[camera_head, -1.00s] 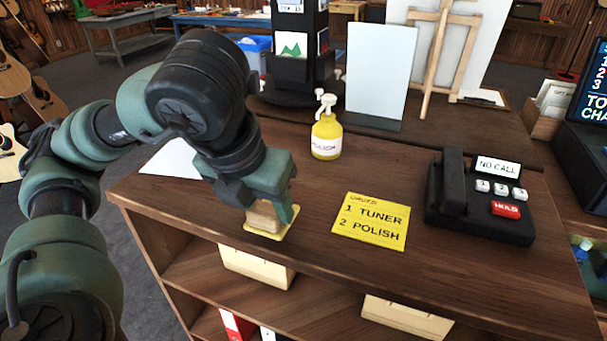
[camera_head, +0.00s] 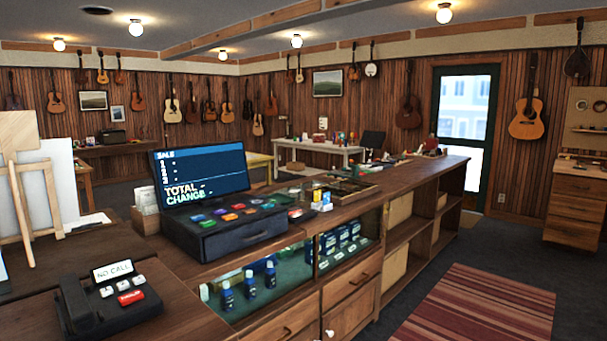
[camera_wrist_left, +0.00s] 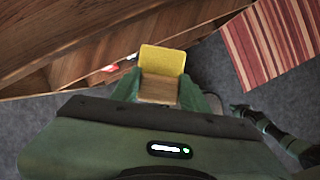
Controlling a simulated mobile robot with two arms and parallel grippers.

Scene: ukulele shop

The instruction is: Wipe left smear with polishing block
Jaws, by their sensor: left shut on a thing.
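The polishing block (camera_wrist_left: 159,88), wooden with a yellow pad (camera_wrist_left: 163,58), is in my left gripper (camera_wrist_left: 160,92) in the left wrist view. The green fingers are shut on the wood from both sides. The block is held in the air over the floor, beside the wooden counter. The head view shows neither gripper. A dark, jointed arm end, seemingly my right gripper (camera_wrist_left: 240,109), shows small at the right of the wrist view; its jaws are too small to read. The counter's glass case front (camera_head: 240,297) is in the head view. I cannot make out a smear on it.
The register (camera_head: 225,235) and phone (camera_head: 108,300) stand on the counter. Small bottles (camera_head: 250,284) are behind the glass. Drawers (camera_head: 350,290) and open shelves continue along the counter. A striped rug (camera_head: 480,310) lies on the clear floor to the right.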

